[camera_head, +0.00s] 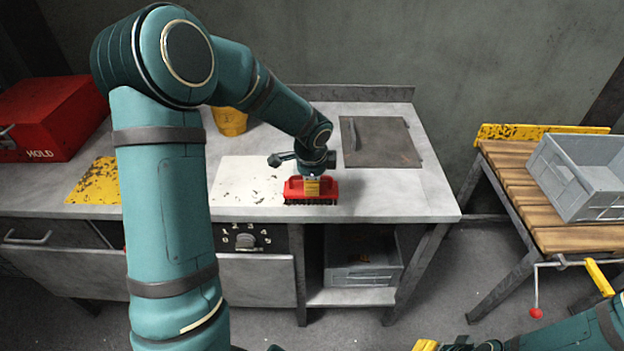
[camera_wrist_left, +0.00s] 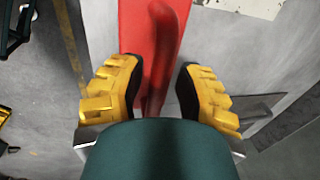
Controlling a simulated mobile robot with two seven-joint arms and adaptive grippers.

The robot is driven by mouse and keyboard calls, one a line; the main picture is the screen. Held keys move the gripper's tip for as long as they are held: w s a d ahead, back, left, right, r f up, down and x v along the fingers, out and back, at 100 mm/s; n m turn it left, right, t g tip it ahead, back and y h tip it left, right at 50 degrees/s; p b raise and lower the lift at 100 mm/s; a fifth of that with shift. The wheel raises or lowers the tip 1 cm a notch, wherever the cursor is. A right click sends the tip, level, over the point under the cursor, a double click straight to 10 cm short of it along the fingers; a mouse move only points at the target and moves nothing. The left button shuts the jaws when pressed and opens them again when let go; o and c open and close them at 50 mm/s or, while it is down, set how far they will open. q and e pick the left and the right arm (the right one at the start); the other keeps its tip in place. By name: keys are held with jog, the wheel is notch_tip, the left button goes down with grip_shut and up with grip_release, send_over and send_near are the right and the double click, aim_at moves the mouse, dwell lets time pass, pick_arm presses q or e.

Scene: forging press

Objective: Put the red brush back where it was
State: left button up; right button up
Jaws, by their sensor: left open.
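The red brush (camera_head: 296,195) is on the grey counter near its front edge, dark bristles down, at the right end of a pale patch. My left gripper (camera_head: 312,187) is directly above it, pointing down. In the left wrist view the brush (camera_wrist_left: 133,42) has a raised red handle that runs between the two yellow fingers of my left gripper (camera_wrist_left: 157,92). The fingers stand apart on either side of the handle, with a gap visible. My right gripper (camera_head: 440,346) shows only in part at the bottom edge of the head view; its fingers are cut off.
A dark plate (camera_head: 380,143) lies right of the brush. A yellow container (camera_head: 229,122) stands behind my left arm. A red box (camera_head: 50,118) and a yellow worn patch (camera_head: 97,182) are at left. A grey bin (camera_head: 580,180) sits on a wooden table (camera_head: 510,165) at right.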

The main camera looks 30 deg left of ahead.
pick_arm(q)
jog(key=shift+r, duration=0.15)
jog(key=shift+r, duration=0.35)
jog(key=p+v, duration=0.3)
jog(key=v, duration=0.8)
jog(key=s+d+f+n+h, duration=0.4)
jog(key=d+f+n, duration=0.1)
jog(key=d+f, duration=0.95)
jog(key=s+d+f+n, duration=0.3)
jog(key=s+f+n, duration=0.1)
jog(key=s+f, duration=0.2)
jog(key=s+d+f+n+h, duration=0.1)
jog(key=s+d+f+n, duration=0.2)
jog(key=s+f, duration=0.3)
jog(key=shift+d+f+n+g, duration=0.25)
jog(key=shift+f+n+g, duration=0.1)
jog(key=shift+n, duration=0.35)
jog(key=shift+s+a, duration=0.1)
